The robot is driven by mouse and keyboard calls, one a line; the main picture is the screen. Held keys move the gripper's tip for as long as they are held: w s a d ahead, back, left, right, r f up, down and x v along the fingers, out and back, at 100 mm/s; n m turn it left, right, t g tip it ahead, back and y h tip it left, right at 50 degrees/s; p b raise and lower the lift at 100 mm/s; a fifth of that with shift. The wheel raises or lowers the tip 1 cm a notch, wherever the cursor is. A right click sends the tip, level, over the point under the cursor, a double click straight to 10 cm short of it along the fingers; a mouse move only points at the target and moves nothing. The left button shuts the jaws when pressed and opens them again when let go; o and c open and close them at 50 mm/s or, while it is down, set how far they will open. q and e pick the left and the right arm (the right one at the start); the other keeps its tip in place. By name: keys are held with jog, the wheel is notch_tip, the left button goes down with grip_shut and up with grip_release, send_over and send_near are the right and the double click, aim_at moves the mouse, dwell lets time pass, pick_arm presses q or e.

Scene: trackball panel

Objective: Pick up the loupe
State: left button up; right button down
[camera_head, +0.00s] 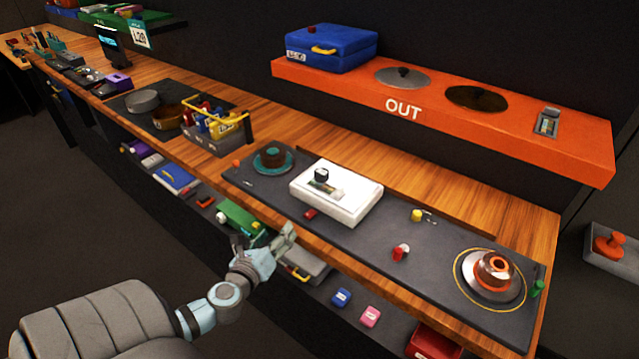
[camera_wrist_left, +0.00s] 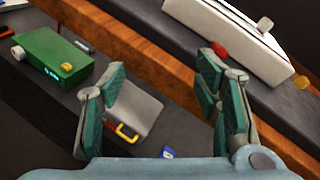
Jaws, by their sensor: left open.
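No thing is plainly recognisable as the loupe; a small black cylinder (camera_head: 321,174) on the white box (camera_head: 337,205) may be it, but I cannot tell. The white box stands on the dark mat (camera_head: 380,246) of the wooden bench. It also shows at the top right in the left wrist view (camera_wrist_left: 222,38). My left gripper (camera_head: 264,240) is open and empty, in front of the bench edge, apart from the white box. Its two fingers are spread in the left wrist view (camera_wrist_left: 160,75). My right gripper is not in view.
A small red piece (camera_head: 310,214) lies before the white box. A teal-rimmed dish (camera_head: 259,163) is left of it; a copper-coloured ring piece (camera_head: 497,268) stands far right. Below the bench, a shelf holds a green box (camera_wrist_left: 50,62) and a grey case (camera_wrist_left: 138,105). An orange shelf (camera_head: 450,116) is behind.

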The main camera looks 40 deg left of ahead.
aim_at(318, 177)
pick_arm(q)
jog(key=w+d+r+m+t+h, duration=0.2)
jog(key=w+d+r+m+t, duration=0.15)
jog(key=r+m, duration=0.45)
jog(key=w, duration=0.2)
jog(key=w+a+r+p, duration=0.1)
jog(key=w, duration=0.5)
jog(key=shift+a+r, duration=0.2)
jog(key=shift+r, duration=0.05)
jog(key=w, duration=0.3)
jog(key=w+a, duration=0.1)
jog(key=w, duration=0.1)
jog(key=shift+r, duration=0.25)
jog(key=shift+w+f, duration=0.1)
jog(key=shift+w, duration=0.15)
jog(key=shift+s, duration=0.1)
jog(key=c, duration=1.3)
jog(key=shift+c, duration=0.2)
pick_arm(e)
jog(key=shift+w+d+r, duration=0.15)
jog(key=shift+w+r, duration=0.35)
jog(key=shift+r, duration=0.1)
pick_arm(q)
jog(key=shift+p, duration=0.35)
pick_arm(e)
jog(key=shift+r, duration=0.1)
